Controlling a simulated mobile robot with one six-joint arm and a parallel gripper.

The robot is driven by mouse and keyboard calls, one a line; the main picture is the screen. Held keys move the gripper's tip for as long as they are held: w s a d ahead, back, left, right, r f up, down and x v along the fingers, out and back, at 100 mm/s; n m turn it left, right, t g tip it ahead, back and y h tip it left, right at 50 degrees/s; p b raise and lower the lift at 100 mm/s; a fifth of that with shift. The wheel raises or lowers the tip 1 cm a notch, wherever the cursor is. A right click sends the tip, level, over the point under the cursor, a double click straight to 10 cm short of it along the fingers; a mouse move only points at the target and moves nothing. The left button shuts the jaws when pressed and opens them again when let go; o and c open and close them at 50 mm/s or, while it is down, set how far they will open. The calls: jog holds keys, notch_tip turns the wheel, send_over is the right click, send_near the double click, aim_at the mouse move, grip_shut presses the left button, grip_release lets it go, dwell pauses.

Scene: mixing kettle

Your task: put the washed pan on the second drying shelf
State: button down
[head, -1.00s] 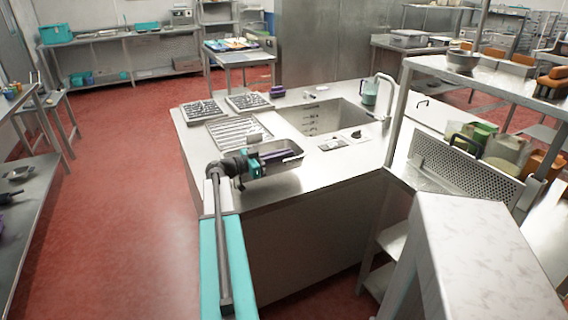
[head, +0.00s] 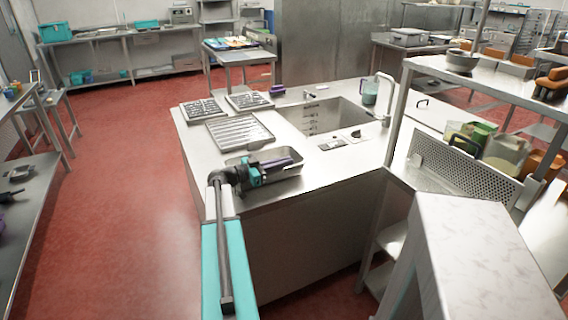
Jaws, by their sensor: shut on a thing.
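The pan (head: 290,184) is a grey metal rectangular vessel at the near end of the steel counter, left of the sink. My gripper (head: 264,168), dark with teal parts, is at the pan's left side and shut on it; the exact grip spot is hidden. The pan looks nearly level, low over the counter or touching it; I cannot tell which. Steel shelving (head: 470,78) stands at the right, with a lower shelf (head: 392,238) partly hidden; I cannot tell which shelf is the second drying one.
Slatted grey trays (head: 240,131) lie behind the pan on the counter (head: 340,172). The sink (head: 322,115) and a clear jug (head: 370,92) are further back. A perforated panel (head: 462,165) and containers stand at the right. The red floor (head: 130,190) at left is clear.

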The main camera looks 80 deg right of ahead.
jog(key=c, duration=1.9)
grip_release()
jog(key=shift+r, duration=0.15)
jog(key=b+v, duration=0.2)
jog(key=v, duration=1)
jog(key=shift+o, duration=0.3)
